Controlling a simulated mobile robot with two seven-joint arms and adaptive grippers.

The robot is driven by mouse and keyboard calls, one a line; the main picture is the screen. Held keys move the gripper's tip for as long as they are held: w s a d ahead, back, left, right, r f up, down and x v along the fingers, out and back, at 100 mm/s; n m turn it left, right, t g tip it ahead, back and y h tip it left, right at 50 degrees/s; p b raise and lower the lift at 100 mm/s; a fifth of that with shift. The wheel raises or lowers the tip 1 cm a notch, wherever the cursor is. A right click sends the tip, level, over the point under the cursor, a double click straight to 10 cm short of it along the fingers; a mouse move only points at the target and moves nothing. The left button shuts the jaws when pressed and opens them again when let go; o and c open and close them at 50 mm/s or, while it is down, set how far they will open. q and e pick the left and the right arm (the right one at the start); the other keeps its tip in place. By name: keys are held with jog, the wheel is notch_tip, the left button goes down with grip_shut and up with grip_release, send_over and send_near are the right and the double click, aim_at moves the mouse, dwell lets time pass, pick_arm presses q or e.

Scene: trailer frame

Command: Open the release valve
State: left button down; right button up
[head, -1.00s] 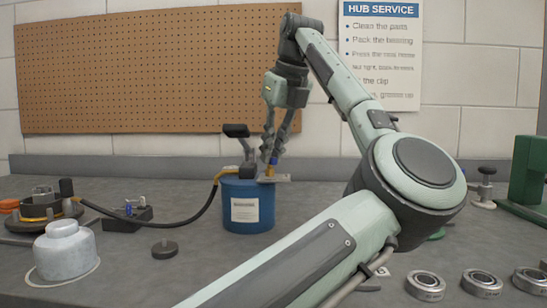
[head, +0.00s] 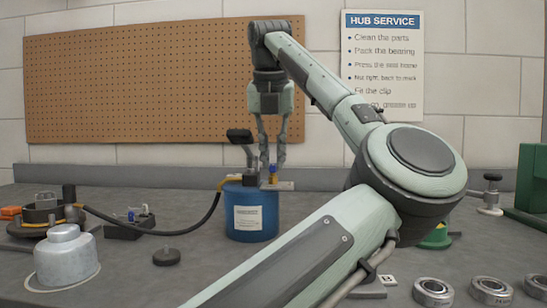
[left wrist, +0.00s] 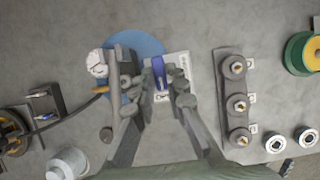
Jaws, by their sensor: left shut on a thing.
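A blue drum (head: 251,222) stands on the bench in the head view. A small release valve with brass and blue parts (head: 273,175) sits on a pale plate (head: 285,186) at the drum's top right. My left gripper (head: 271,165) points straight down over the plate, its fingers shut on the valve. In the left wrist view the valve's blue handle (left wrist: 159,74) shows between the fingers of my left gripper (left wrist: 158,92). The fingers hide part of the valve, and its turn angle is hard to read. My right gripper is not in view.
A black pump handle (head: 239,136) rises beside the gripper. A dark hose (head: 190,229) runs left to a hub assembly (head: 45,212). A grey metal jar (head: 66,258) stands front left. Several bearings (head: 433,291) lie front right. A pegboard (head: 150,80) hangs behind.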

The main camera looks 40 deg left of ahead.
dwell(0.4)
pick_arm(q)
jog(key=c, duration=1.5)
grip_release()
jog(key=shift+c, duration=0.2)
jog(key=v, duration=1.2)
jog(key=shift+w+r, duration=0.1)
